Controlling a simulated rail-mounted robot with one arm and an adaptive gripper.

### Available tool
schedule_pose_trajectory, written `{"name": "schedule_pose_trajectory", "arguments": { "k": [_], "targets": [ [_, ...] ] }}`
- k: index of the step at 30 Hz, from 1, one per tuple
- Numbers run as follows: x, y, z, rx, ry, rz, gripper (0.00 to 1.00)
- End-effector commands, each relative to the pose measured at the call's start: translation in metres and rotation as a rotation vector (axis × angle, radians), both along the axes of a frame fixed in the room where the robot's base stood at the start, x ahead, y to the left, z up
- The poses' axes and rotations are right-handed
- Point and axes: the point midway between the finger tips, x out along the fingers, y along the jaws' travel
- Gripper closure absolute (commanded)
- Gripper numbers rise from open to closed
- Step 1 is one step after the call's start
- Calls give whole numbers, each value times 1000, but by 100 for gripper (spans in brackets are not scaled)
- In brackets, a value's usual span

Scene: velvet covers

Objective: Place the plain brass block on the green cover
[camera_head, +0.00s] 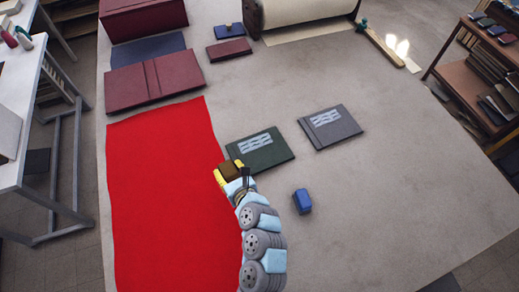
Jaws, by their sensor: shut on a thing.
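My gripper (230,172), with yellow fingers, is shut on a brown block (231,168), which looks like the brass block. The gripper and block show at the left front corner of the green cover, by the red cloth's right edge. They overlap that corner in the picture. I cannot tell how high the block is or whether it touches the cover. My arm hides a strip of cloth in front.
A grey cover (342,130) with a similar pattern lies right of the green one. A small blue block (302,201) stands in front. The red cloth (165,200) spreads at left. Dark red covers (140,85) lie behind it. A pale roll (300,10) is at the back.

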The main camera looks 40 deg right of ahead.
Motion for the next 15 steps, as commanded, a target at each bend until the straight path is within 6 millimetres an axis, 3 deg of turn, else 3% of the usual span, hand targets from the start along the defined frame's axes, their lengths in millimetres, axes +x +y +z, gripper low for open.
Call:
{"name": "schedule_pose_trajectory", "arguments": {
  "k": [1,6,15],
  "targets": [
    [-13,-14,5,-1,-4,-24,88],
    [-50,-43,11,0,-4,-66,88],
    [-108,-76,25,-3,-5,-128,88]
  ]
}}
